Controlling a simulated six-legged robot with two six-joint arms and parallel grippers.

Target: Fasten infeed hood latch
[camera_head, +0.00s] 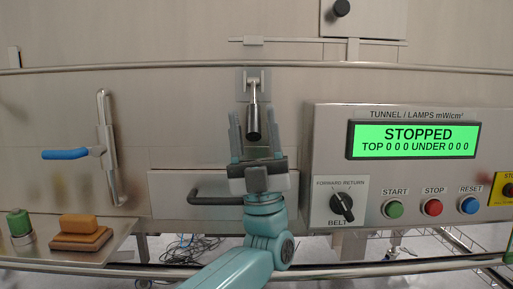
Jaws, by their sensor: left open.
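The infeed hood latch (253,116) is a metal lever with a dark grip, mounted on a small plate on the steel front. It hangs downward from its bracket. My left gripper (254,122) points up the picture with its two fingers apart, one on each side of the latch's dark grip. The gripper is open, and I cannot tell whether either finger touches the latch. My right gripper does not show.
A control panel (410,115) with a green "STOPPED" display stands at right. A dark bar handle (207,196) is just left of my arm. A blue lever handle (65,154) sticks out at left. A brown block (80,230) sits on a ledge at lower left.

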